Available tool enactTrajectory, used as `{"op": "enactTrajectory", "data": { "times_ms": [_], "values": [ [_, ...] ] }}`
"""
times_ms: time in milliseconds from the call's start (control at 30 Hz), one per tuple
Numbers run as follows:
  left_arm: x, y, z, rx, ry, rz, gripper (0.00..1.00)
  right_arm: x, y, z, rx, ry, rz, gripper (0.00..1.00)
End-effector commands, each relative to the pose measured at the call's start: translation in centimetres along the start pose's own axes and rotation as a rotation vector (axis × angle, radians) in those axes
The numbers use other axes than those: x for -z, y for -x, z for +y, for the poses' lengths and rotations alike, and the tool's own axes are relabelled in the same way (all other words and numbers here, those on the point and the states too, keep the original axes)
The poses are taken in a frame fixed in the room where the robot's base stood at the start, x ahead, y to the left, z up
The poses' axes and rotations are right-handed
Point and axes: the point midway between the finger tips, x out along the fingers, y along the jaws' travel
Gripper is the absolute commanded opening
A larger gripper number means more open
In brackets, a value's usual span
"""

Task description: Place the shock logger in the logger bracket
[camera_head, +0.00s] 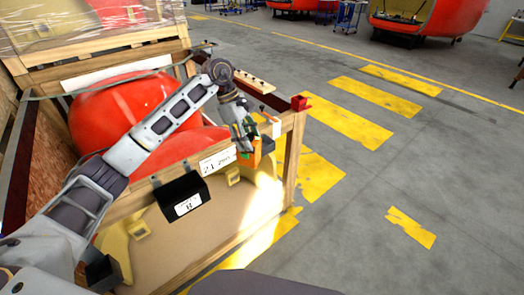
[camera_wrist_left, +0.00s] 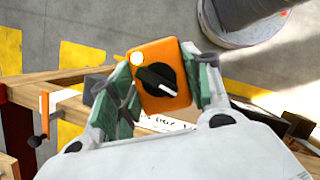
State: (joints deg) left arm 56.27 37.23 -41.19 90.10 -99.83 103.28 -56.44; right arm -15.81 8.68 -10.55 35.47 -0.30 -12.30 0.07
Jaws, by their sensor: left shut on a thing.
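The shock logger is an orange block with a black dial and a white round spot (camera_wrist_left: 160,75). My left gripper (camera_wrist_left: 156,80) is shut on it, with green finger pads on both sides. In the head view my left gripper (camera_head: 250,140) is at the crate's near right corner, with the orange logger (camera_head: 257,157) partly hidden by the fingers. A black open-topped holder with a white label (camera_head: 183,197) hangs on the crate's front rail, left of the gripper; it looks like the logger bracket. The logger is apart from it. My right gripper is not in view.
A wooden crate (camera_head: 290,165) holds a red nosecone (camera_head: 130,110). A white label plate (camera_head: 217,160) is on the rail between holder and gripper. A red corner piece (camera_head: 300,103) tops the corner. Grey floor with yellow marks (camera_head: 345,120) is free to the right.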

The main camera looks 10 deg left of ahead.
Motion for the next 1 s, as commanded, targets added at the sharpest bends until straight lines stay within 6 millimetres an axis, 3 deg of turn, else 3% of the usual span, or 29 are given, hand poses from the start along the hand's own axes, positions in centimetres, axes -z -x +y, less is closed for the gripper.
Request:
{"op": "enactTrajectory", "data": {
  "times_ms": [333, 700, 1000],
  "values": [
    [-0.1, 0.6, 0.8, -0.104, 0.265, -0.002, 0.0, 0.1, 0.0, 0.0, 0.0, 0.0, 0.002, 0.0],
    [-0.2, 1.0, 1.5, -0.211, 0.534, -0.007, 0.0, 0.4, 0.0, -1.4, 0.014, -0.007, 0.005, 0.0],
    [-0.4, 1.1, 1.9, -0.287, 0.723, -0.016, 0.0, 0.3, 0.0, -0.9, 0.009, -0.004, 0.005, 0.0]
  ]
}}
